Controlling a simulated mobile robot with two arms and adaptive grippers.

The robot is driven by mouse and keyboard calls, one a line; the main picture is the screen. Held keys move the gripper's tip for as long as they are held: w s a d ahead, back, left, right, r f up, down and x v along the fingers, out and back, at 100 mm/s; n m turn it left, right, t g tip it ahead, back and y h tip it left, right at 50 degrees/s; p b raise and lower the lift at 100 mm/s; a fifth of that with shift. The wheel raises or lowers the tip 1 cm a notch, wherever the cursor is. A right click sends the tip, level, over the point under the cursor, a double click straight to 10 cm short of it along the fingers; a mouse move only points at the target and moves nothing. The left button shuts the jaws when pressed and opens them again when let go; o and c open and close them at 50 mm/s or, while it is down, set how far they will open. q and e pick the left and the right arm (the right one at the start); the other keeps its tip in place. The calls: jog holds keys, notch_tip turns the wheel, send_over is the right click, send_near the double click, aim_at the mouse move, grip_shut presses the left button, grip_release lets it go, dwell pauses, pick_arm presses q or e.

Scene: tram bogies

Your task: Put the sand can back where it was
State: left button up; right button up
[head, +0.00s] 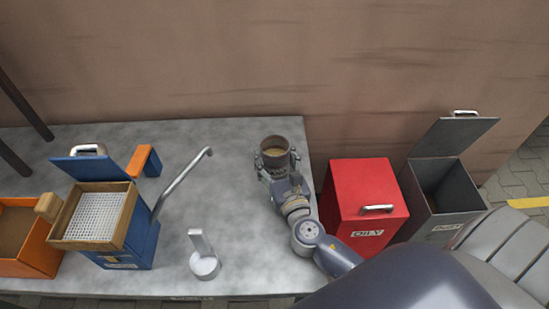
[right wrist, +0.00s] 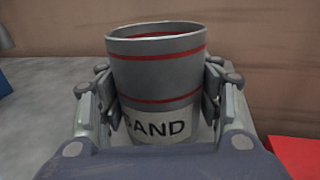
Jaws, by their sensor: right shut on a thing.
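The sand can (head: 275,150) is a grey open-topped cylinder at the back right of the grey bench, with brown sand visible inside it in the head view. In the right wrist view the can (right wrist: 158,75) shows red bands and a white label reading SAND, and it stands upright. My right gripper (head: 277,163) is shut on the can, with one finger on each side of it. The can's base is hidden by the gripper, so I cannot tell whether it touches the bench. My left gripper is not in view.
On the bench (head: 230,135) stand a blue box with a wood-framed mesh tray (head: 97,215), an orange bin (head: 38,250) and a small metal scoop-like piece (head: 204,258). A red OILY box (head: 362,185) and an open-lidded grey bin (head: 446,190) stand right of the bench. A wall rises behind.

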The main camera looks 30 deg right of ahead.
aim_at(279, 170)
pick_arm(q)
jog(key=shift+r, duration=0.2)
pick_arm(e)
jog(key=o, duration=1.1)
jog(key=shift+f, duration=0.1)
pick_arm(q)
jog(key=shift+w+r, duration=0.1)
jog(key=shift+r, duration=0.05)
pick_arm(e)
jog(key=shift+s, duration=0.1)
jog(key=s, duration=0.2)
jog(key=s+a, duration=0.1)
jog(key=s, duration=0.1)
jog(key=shift+s, duration=0.4)
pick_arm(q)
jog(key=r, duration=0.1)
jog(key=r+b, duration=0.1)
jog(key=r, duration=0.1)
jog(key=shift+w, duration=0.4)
pick_arm(e)
jog(key=s, duration=0.4)
jog(key=s+a, duration=0.1)
jog(key=s, duration=0.1)
jog(key=shift+s+a+r, duration=0.1)
jog(key=shift+s+r, duration=0.1)
jog(key=shift+s, duration=0.2)
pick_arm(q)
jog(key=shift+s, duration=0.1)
